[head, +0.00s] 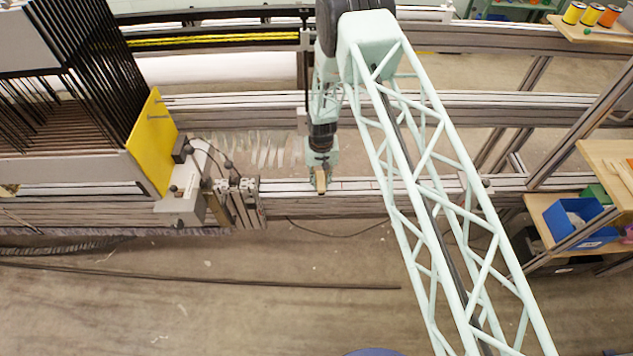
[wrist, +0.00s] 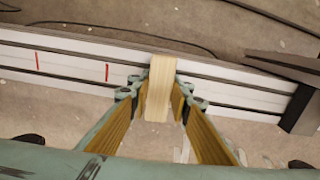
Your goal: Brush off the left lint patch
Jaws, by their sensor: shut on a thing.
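My gripper (head: 321,166) hangs over the grey rail in the middle of the head view. In the wrist view my gripper (wrist: 160,92) has its two fingers shut around a pale wooden piece (wrist: 159,88), likely the brush handle. The wooden piece also shows in the head view (head: 320,182), at the rail's front edge. Its bristles, if any, are hidden. I cannot make out a lint patch in either view. I cannot tell whether the piece touches the rail.
The rail (wrist: 70,66) has white strips, dark grooves and two thin red marks. A yellow plate (head: 152,142) and dark frames stand at the left. A blue bin (head: 578,222) sits on a right shelf. Thread spools (head: 591,14) stand at the top right. The floor in front is mostly clear.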

